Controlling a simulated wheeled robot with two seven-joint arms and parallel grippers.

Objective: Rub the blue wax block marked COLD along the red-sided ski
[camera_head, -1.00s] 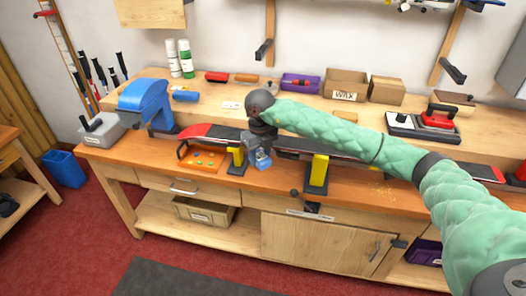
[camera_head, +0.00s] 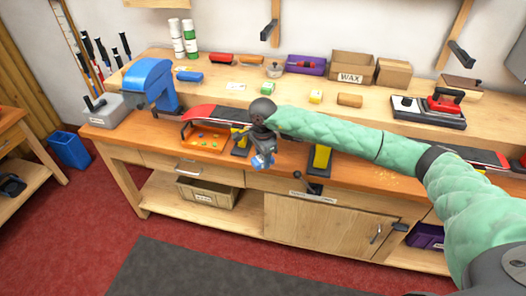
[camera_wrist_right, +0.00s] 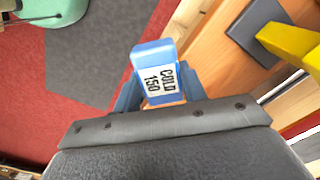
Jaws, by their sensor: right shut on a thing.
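The ski lies along the bench front; its red-topped tip (camera_head: 212,112) shows at the left and its red-edged tail (camera_head: 488,157) at the right. My right arm hides much of its middle. My right gripper (camera_head: 262,157) is shut on the blue wax block (camera_head: 263,162), in front of the ski and near the bench's front edge. In the right wrist view the block (camera_wrist_right: 155,73) shows its white label reading COLD 150, between the jaws, with red floor and wooden bench beyond. The block appears apart from the ski. My left gripper is not in view.
Yellow-and-black vise supports (camera_head: 319,158) stand along the bench (camera_head: 375,178). An orange tray (camera_head: 205,140) lies under the ski tip. A blue clamp-like device (camera_head: 150,82) stands at the left. The raised shelf holds a WAX box (camera_head: 351,68) and a red iron (camera_head: 444,102).

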